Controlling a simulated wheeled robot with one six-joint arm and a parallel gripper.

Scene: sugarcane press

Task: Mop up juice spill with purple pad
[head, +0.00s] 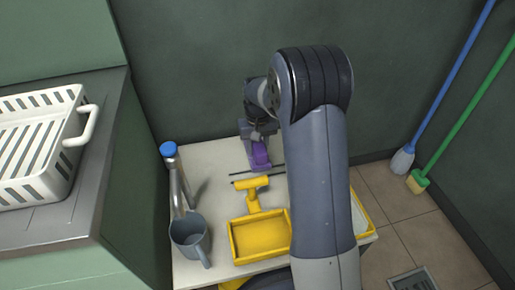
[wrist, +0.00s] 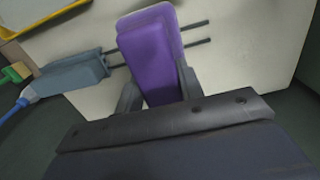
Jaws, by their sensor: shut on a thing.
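The purple pad (head: 261,155) is held in my gripper (head: 258,143) over the back part of the white table. In the wrist view the pad (wrist: 155,50) stands out between the two dark fingers of my gripper (wrist: 158,90), which are shut on it. I cannot tell whether the pad touches the tabletop. No juice spill can be made out in either view; the pad and my arm hide part of the table.
Thin dark rods (wrist: 190,45) lie near the pad. A white rack (head: 40,140) stands left; a blue-handled mop (head: 403,160) leans right.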

